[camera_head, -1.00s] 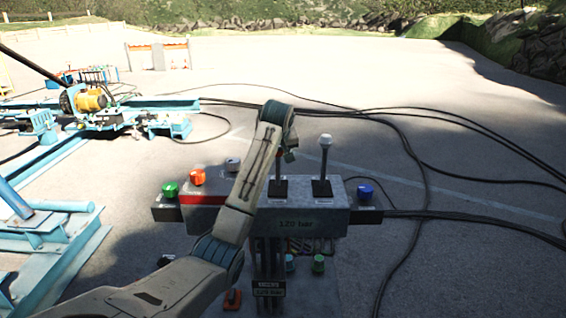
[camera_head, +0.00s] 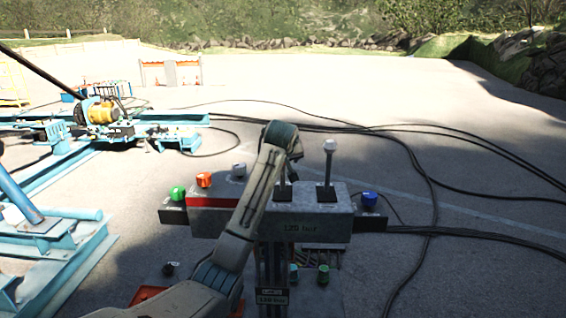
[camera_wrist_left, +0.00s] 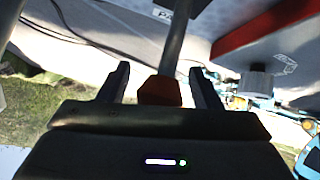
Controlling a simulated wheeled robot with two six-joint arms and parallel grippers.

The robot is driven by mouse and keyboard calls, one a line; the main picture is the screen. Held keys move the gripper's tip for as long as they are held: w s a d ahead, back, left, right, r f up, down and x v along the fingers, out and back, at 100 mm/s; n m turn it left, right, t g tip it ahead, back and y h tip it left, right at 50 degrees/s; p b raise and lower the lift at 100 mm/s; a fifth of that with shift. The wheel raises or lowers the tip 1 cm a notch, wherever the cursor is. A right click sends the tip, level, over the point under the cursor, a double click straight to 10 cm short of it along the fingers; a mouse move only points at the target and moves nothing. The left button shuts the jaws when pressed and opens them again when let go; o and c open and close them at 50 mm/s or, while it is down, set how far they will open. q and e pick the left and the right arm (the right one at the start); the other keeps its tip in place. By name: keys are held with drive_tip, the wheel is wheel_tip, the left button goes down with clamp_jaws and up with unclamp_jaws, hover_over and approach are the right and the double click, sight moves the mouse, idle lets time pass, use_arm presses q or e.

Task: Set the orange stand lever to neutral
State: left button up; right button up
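In the left wrist view an orange-red knob (camera_wrist_left: 160,91) sits on a grey shaft (camera_wrist_left: 173,45), the orange stand lever. My left gripper (camera_wrist_left: 160,72) has one finger on each side of the knob, with a visible gap on both sides, so it looks open around it. In the head view the lower part of this lever (camera_head: 283,191) shows on the grey console (camera_head: 312,222); its knob is hidden behind my left wrist. A second lever with a white knob (camera_head: 330,145) stands upright to its right. My right gripper is not in view.
Green (camera_head: 178,193), orange (camera_head: 204,180) and grey (camera_head: 239,170) knobs sit at the console's left, a blue knob (camera_head: 369,199) at its right. Black cables (camera_head: 420,180) lie on the ground to the right. A light-blue rig (camera_head: 60,240) stands left.

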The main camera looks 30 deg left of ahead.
use_arm(q)
drive_tip(key=shift+d+r, duration=0.1)
drive_tip(key=b+v, duration=0.4)
drive_tip(key=v, duration=0.6)
drive_tip(key=shift+s+b, duration=0.25)
drive_tip(key=shift+b, duration=0.05)
drive_tip(key=shift+d, duration=0.15)
